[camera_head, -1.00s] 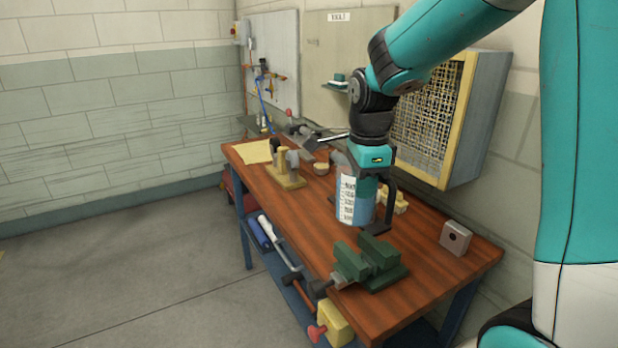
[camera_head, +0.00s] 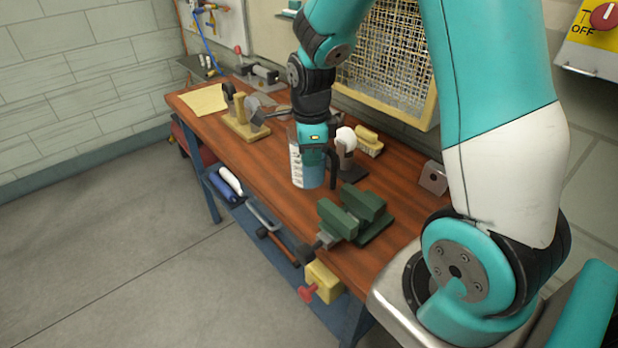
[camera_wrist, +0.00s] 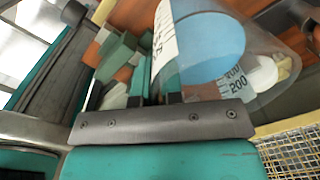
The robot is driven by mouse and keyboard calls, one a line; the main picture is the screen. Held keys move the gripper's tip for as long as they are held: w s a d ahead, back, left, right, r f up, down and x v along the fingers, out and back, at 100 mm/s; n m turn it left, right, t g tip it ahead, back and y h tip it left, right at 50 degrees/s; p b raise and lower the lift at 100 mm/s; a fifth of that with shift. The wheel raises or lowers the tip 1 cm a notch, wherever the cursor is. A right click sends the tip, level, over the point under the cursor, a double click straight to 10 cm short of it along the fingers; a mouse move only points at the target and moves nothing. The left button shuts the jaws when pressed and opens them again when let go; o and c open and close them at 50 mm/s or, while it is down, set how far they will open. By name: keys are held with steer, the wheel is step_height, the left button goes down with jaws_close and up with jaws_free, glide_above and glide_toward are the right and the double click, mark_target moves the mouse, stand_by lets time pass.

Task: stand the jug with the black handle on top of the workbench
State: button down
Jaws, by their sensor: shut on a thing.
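The jug (camera_head: 309,166) is clear with a white measuring scale, blue inside and a black handle (camera_head: 332,168) on its right side. It is upright over the middle of the wooden workbench (camera_head: 281,208), its base at or just above the top; I cannot tell if it touches. My gripper (camera_head: 316,146) is shut on the jug near its upper part and hides some of it. In the wrist view the jug (camera_wrist: 212,48) fills the upper middle, in front of my gripper (camera_wrist: 158,100). The exact grip point is hidden.
A green vise (camera_head: 350,215) stands in front of the jug. A white-topped object (camera_head: 346,140) and a brush (camera_head: 369,141) are close behind. A grey block (camera_head: 432,178) lies right. Bare wood shows left of the jug.

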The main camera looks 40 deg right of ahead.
mark_target(311, 188)
step_height(311, 188, down, 8)
steer(key=shift+d+f+p, duration=0.1)
steer(key=shift+p, duration=0.2)
steer(key=shift+f, duration=0.15)
steer(key=c, duration=1.3)
jaws_free()
steer(key=shift+o, duration=0.2)
